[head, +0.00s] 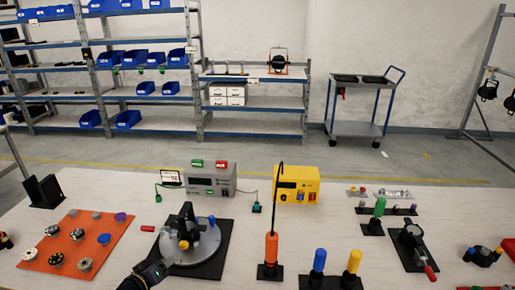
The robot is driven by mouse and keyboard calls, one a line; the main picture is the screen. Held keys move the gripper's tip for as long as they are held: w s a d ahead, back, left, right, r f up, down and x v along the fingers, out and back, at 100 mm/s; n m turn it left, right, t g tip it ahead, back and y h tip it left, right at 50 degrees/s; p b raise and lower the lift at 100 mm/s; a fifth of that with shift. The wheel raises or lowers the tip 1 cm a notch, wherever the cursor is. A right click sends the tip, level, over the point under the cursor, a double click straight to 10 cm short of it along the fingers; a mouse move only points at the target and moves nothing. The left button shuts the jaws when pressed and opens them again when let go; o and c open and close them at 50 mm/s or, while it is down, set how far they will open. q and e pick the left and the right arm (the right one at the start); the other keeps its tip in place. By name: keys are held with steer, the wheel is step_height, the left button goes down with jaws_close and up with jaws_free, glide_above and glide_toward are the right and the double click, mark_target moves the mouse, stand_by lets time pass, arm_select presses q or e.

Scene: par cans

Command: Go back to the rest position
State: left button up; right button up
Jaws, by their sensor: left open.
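My left gripper (160,265) comes in from the bottom edge, left of centre, over the front of the white table (340,215). It is open, and I see nothing held in it. Its tips are close to the front edge of a round grey plate (210,248) on a black base; I cannot tell whether they touch it. A dark fixture (186,225) with a yellow knob stands on that plate. My right gripper is not in view.
An orange mat (110,243) with several round parts lies left. An orange-handled tool (271,248) stands upright at centre, beside blue (319,261) and yellow (354,262) handles. A grey box (210,180) and yellow box (297,184) stand behind.

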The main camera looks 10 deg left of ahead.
arm_select(q)
steer(key=d+m+g, duration=0.2)
steer(key=d, duration=0.1)
steer(key=shift+s+d+g+h, duration=0.15)
steer(key=shift+s+g+h, duration=0.15)
steer(key=shift+s+h, duration=0.1)
steer(key=s+d+r+m+g, duration=0.1)
steer(key=s+d+r, duration=0.3)
steer(key=s, duration=0.4)
steer(key=s+d+r+g, duration=0.3)
steer(key=s+d+r, duration=0.1)
steer(key=s+r, duration=0.3)
steer(key=s+d+r+m+g, duration=0.1)
steer(key=s+d+r, duration=0.3)
steer(key=s, duration=0.5)
steer(key=shift+s+d+r+m+g, duration=0.25)
steer(key=shift+d+r+m+g, duration=0.1)
steer(key=shift+r+g, duration=0.25)
